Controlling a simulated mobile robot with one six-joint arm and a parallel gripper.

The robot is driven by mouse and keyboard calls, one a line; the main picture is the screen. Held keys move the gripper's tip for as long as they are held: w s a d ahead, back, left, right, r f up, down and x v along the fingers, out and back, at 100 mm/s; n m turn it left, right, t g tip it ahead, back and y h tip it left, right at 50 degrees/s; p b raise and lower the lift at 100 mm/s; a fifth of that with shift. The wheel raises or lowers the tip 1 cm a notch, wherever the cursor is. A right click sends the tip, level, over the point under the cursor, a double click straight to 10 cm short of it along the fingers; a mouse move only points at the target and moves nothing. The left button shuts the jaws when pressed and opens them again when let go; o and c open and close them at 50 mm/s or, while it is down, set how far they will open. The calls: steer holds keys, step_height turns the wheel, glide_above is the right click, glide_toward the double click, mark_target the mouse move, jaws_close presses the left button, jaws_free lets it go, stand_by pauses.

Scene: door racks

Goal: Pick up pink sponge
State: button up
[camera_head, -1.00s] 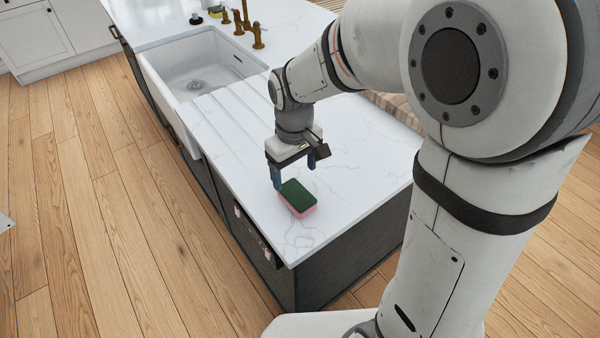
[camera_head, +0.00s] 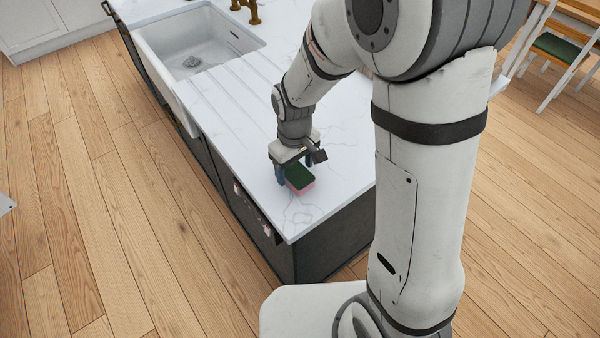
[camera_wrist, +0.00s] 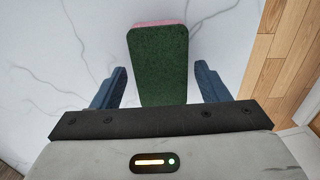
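The pink sponge (camera_head: 300,179) has a dark green scouring top and lies flat on the white marble counter, near its front corner. In the wrist view the sponge (camera_wrist: 158,62) shows its green top, with a strip of pink at the far end. My gripper (camera_head: 295,176) is low over the counter at the sponge. In the wrist view my gripper (camera_wrist: 160,85) is open. Its two blue fingers stand on either side of the sponge's near part, with a visible gap on each side. The sponge's near end is hidden by the gripper body.
The white counter (camera_head: 325,160) is clear around the sponge. Its edge drops to the wooden floor (camera_head: 130,200). A white sink (camera_head: 190,50) and brass taps (camera_head: 247,10) are further back. A chair (camera_head: 560,50) stands at the upper right.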

steer(key=c, duration=0.8)
steer(key=shift+c, duration=0.2)
